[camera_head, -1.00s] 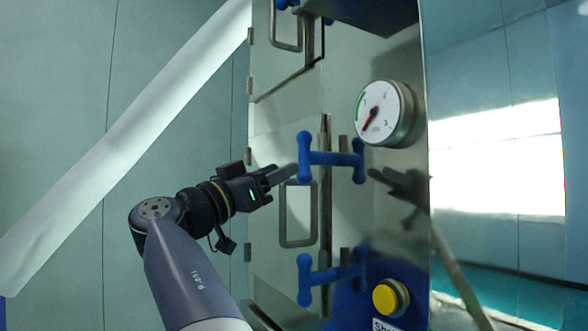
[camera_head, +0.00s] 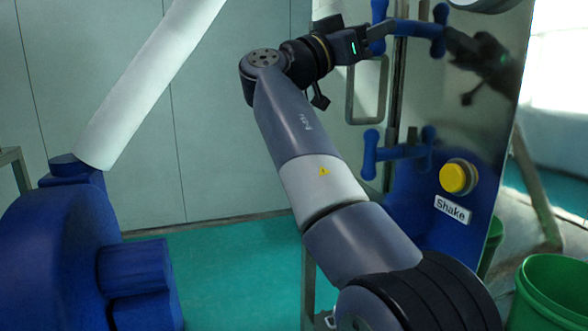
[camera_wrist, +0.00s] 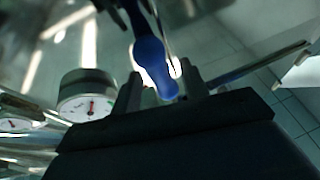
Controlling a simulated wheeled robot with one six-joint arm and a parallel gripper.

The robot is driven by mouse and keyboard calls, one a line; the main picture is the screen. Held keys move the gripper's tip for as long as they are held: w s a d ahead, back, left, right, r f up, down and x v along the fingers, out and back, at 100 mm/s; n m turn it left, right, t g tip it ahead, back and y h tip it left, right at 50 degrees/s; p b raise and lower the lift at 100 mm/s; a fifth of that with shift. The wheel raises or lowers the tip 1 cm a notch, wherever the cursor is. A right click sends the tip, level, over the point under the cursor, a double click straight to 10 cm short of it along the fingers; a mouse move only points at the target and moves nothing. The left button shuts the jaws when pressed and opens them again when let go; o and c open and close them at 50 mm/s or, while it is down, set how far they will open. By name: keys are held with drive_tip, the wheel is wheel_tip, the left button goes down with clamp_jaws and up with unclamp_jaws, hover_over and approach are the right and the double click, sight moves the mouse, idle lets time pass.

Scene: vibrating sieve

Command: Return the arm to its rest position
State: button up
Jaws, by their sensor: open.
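My gripper (camera_head: 382,30) is open at the upper right of the head view, at the end of my outstretched arm. Its fingertips are close to the blue T-shaped handle (camera_head: 438,30) on the steel cabinet. In the wrist view the two fingers of my gripper (camera_wrist: 162,92) stand apart. The blue rounded knob of a handle (camera_wrist: 153,62) shows between or just beyond them. I cannot tell whether they touch it.
A second blue handle (camera_head: 398,152) and a yellow button (camera_head: 457,177) above a "Shake" label (camera_head: 452,210) are lower on the cabinet. A blue machine (camera_head: 55,260) stands left, with a white tube (camera_head: 150,85) above. A green bin (camera_head: 555,290) is lower right.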

drive_tip(key=shift+n, duration=0.3)
drive_tip(key=p+x, duration=0.1)
drive_tip(key=x, duration=0.3)
drive_tip(key=shift+f+b, duration=0.1)
drive_tip(key=shift+b, duration=0.2)
drive_tip(key=b+v, duration=0.2)
drive_tip(key=v, duration=0.9)
drive_tip(key=w+d+r+n+t+y+p, duration=0.1)
drive_tip(key=w+d+r+n+p, duration=0.3)
drive_tip(key=d, duration=0.5)
drive_tip(key=shift+w+r+t+y+p, duration=0.3)
drive_tip(key=shift+w+y, duration=0.2)
